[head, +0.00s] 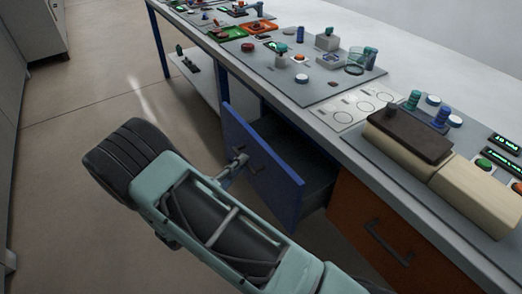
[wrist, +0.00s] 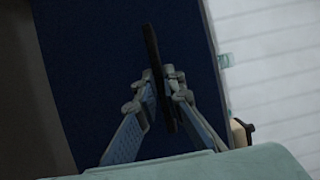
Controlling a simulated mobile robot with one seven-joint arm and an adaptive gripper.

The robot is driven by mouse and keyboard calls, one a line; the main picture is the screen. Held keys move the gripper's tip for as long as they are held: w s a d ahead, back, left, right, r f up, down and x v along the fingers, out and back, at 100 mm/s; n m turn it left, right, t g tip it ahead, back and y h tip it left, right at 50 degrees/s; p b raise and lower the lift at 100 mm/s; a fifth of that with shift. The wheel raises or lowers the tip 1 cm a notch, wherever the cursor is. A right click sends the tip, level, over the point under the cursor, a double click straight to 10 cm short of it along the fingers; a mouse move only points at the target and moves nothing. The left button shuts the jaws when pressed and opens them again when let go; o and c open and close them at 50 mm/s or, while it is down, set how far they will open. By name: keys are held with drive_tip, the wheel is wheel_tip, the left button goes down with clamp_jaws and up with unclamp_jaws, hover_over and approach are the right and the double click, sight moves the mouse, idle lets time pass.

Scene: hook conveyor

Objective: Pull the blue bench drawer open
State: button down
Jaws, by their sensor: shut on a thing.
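The blue bench drawer (head: 277,184) stands pulled out from under the bench, with its dark inside showing behind the blue front. Its dark bar handle (head: 259,160) is on the front face. My gripper (head: 238,164) is at the left part of this handle. In the wrist view the blue front fills the middle, and the handle (wrist: 152,50) runs between the two fingers of my gripper (wrist: 161,78), which are closed on it. Part of the handle is hidden by the fingers.
An orange drawer (head: 370,230) with a dark handle is shut to the right. The bench top (head: 300,98) carries panels, knobs, small parts and a brown-topped wooden block (head: 410,135). Open floor (head: 90,110) lies to the left.

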drive_tip(key=s+a, duration=0.7)
drive_tip(key=a, duration=0.5)
drive_tip(key=shift+s+a, duration=0.15)
drive_tip(key=shift+a, duration=0.15)
drive_tip(key=c, duration=2)
unclamp_jaws()
drive_tip(key=shift+c, duration=0.2)
drive_tip(key=v, duration=1.2)
